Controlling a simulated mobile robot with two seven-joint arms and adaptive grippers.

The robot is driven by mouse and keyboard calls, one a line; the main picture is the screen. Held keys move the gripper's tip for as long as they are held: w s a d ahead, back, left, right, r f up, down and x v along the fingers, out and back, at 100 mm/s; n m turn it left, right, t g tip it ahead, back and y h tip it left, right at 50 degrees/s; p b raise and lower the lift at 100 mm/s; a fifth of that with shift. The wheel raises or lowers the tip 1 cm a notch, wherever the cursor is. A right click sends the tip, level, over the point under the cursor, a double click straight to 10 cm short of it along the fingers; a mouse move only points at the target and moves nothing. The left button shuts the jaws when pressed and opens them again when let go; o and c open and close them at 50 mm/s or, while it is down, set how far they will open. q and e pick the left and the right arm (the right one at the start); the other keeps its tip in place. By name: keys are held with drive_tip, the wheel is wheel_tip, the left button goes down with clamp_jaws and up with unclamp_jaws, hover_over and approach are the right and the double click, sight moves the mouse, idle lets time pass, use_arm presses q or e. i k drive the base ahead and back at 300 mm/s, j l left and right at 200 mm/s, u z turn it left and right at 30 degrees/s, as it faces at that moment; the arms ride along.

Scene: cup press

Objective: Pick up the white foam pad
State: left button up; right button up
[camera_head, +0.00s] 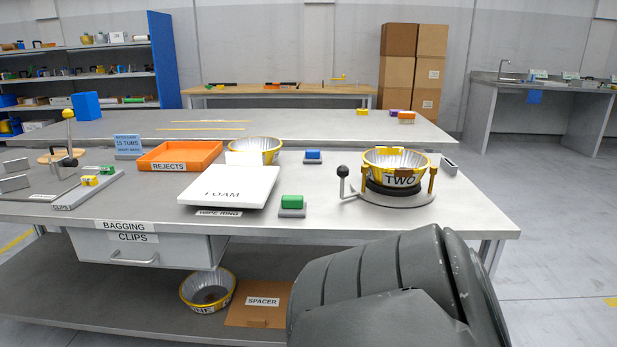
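The white foam pad (250,184), a flat slab marked FOAM, lies on the near workbench (340,222), left of the middle. Its near edge is just above a small label (219,213) on the bench edge. Neither gripper shows in the head view. A dark grey link of my own arm fills the bottom right, in front of the bench, apart from the pad in the picture.
An orange REJECTS tray (180,156) and a gold-rimmed metal cup (266,150) stand behind the pad. A green block (292,202) sits close to its right. Further right, a cup marked TWO (398,164) sits in a round fixture with a black-knobbed lever (343,172).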

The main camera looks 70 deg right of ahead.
sight(244, 183)
drive_tip(key=z, duration=1.8)
